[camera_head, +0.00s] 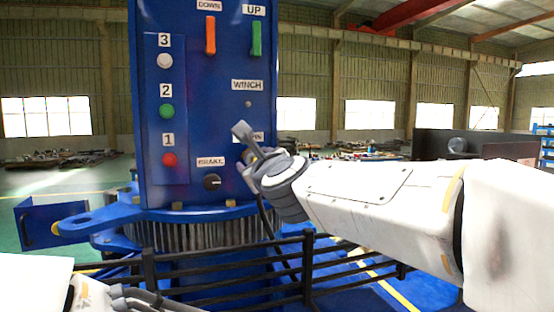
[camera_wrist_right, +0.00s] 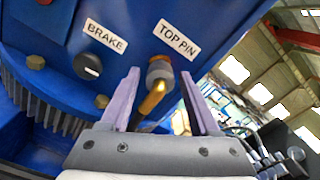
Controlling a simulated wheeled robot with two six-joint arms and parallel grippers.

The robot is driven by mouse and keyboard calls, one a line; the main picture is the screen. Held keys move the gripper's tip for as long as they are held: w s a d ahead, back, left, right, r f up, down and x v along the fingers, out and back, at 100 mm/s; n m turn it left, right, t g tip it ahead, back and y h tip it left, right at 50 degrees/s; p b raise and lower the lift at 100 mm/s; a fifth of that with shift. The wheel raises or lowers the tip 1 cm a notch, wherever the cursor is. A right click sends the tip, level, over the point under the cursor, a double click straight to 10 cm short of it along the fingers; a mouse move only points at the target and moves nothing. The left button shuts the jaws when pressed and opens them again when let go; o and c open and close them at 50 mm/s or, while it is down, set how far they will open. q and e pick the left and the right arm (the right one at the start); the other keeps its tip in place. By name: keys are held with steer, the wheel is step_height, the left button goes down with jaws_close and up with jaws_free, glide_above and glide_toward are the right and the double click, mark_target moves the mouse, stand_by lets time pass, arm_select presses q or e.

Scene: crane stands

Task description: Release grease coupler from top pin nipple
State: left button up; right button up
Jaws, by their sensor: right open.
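The grease coupler (camera_wrist_right: 152,101) is a brass-coloured body with a grey collar. It is on the blue panel under the TOP PIN label (camera_wrist_right: 177,39), and the nipple itself is hidden beneath it. A black hose (camera_head: 265,222) hangs below it in the head view. My right gripper (camera_wrist_right: 159,76) is open, with one finger on each side of the coupler and visible gaps between. In the head view my right gripper (camera_head: 246,152) is at the panel's lower right and partly covers the TOP PIN label. My left arm shows only at the bottom left corner; its fingers are not visible.
The blue column carries a BRAKE knob (camera_head: 211,182), coloured buttons and two levers (camera_head: 210,36). A toothed ring (camera_head: 200,232) runs round its base. Black railings (camera_head: 220,270) stand in front. A blue bracket (camera_head: 45,222) juts out left.

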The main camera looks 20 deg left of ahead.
jaws_close()
stand_by(0.3)
steer(key=shift+b+v, duration=0.45)
steer(key=shift+v, duration=1.55)
